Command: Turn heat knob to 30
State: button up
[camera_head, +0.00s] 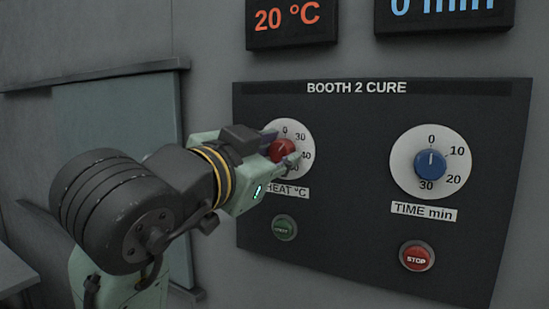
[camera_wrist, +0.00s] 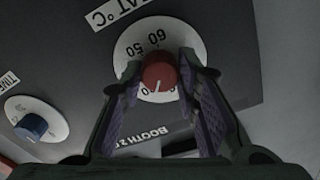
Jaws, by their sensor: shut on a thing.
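The red heat knob (camera_head: 282,151) sits on a white dial (camera_head: 305,165) at the left of the dark panel. In the wrist view the red knob (camera_wrist: 158,75) is between the two fingers of my gripper (camera_wrist: 158,70), which is shut on it. In that view its white mark points down and slightly left, away from the 50 and 60. My gripper (camera_head: 279,149) hides part of the heat dial in the head view; 0, 30 and 40 show around it. A display (camera_head: 290,18) above reads 20 °C.
On the right of the panel is the time dial with a blue knob (camera_head: 430,164) pointing up near 0. A green button (camera_head: 284,228) is below the heat dial and a red STOP button (camera_head: 416,256) below the time dial. A second display (camera_head: 445,12) reads 0 min.

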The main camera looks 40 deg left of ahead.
jog(key=shift+m, duration=1.1)
jog(key=o, duration=1.2)
jog(key=shift+c, duration=0.2)
jog(key=v, duration=0.7)
jog(key=shift+s, duration=0.25)
